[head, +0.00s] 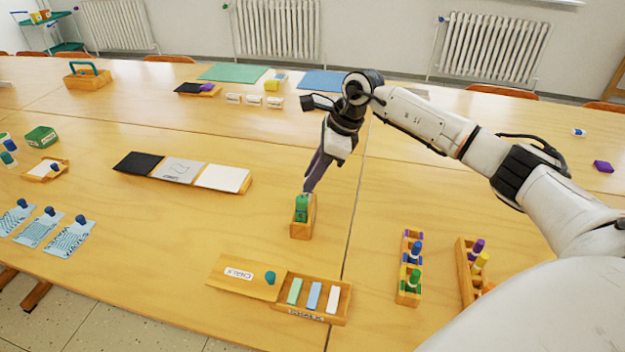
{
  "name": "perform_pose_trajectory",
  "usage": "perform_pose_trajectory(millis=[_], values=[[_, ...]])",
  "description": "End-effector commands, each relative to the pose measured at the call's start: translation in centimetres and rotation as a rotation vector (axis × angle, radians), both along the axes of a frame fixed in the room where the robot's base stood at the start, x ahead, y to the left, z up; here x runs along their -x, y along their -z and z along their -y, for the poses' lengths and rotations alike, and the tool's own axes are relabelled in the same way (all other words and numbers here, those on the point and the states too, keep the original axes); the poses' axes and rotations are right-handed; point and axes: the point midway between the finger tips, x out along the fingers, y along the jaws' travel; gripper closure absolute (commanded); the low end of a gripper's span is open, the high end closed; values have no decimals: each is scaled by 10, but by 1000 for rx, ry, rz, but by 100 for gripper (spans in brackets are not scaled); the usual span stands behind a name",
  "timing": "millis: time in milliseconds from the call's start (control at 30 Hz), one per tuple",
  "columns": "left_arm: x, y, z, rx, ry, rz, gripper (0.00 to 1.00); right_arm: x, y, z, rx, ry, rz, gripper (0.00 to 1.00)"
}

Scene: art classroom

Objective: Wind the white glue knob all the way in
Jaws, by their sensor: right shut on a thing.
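A small wooden holder (303,230) stands on the table near the middle of the head view. A green container (301,209), which I take to be the glue, is upright in it. My right gripper (307,188) reaches down from above, its dark fingers shut at the top of the green container. The white glue knob is mostly hidden between the fingertips, and how far in it is wound cannot be told. My left gripper is not in view.
An open chalk box (340,309) with its lid (243,277) beside it lies in front. Marker racks (410,268) (463,272) stand to the right. Black, grey and white sheets (222,178) lie to the left.

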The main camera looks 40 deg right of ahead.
Motion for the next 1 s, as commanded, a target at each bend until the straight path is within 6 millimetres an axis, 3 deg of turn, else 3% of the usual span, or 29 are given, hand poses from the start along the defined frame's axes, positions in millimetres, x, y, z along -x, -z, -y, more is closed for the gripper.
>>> perform_pose_trajectory(millis=[100, 500, 1000], values=[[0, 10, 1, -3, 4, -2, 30, -2, 2, 1, 11, -109, 13, 100], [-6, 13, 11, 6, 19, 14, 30, -3, 1, 1, 45, -458, 48, 100], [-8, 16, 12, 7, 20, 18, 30, -3, 0, 1, 67, -682, 70, 100]])
